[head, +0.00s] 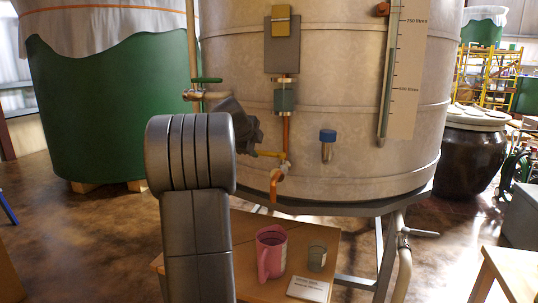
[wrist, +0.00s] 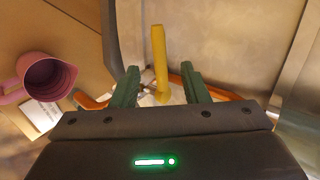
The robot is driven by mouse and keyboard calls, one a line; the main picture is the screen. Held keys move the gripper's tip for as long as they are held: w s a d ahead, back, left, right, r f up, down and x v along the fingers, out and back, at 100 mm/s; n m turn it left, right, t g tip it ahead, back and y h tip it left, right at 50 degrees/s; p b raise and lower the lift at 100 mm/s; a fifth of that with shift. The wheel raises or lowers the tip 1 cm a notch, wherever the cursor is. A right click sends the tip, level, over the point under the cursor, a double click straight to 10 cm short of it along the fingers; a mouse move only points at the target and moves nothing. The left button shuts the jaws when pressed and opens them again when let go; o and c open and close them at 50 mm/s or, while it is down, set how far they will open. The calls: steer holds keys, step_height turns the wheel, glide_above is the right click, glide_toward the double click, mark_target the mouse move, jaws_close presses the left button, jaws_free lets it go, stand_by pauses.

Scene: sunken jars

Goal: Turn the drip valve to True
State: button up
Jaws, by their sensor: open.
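The drip valve appears to be the yellow lever (head: 270,154) on the orange pipe, low on the front of the big metal tank. In the wrist view the yellow lever (wrist: 159,60) stands lengthwise, its near end at a pale valve body. My gripper (wrist: 160,85) is open, with one green finger on each side of the lever's lower part and a gap on both sides. Nothing is held. In the head view my arm and the dark gripper body are just left of the lever, and the fingertips are not clear there.
The metal tank (head: 350,120) rises behind the lever. An orange spout (head: 274,185) hangs below it. A pink jug (head: 270,252), a small grey cup (head: 317,257) and a label card (head: 308,289) are on the wooden table below. A green-handled valve (head: 206,80) is at upper left.

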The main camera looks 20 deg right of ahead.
mark_target(261, 152)
steer(key=p+x, duration=0.1)
steer(key=x, duration=0.3)
steer(key=shift+w+f, duration=0.1)
steer(key=shift+w, duration=0.05)
steer(key=shift+b+x, duration=0.3)
steer(key=shift+x, duration=0.65)
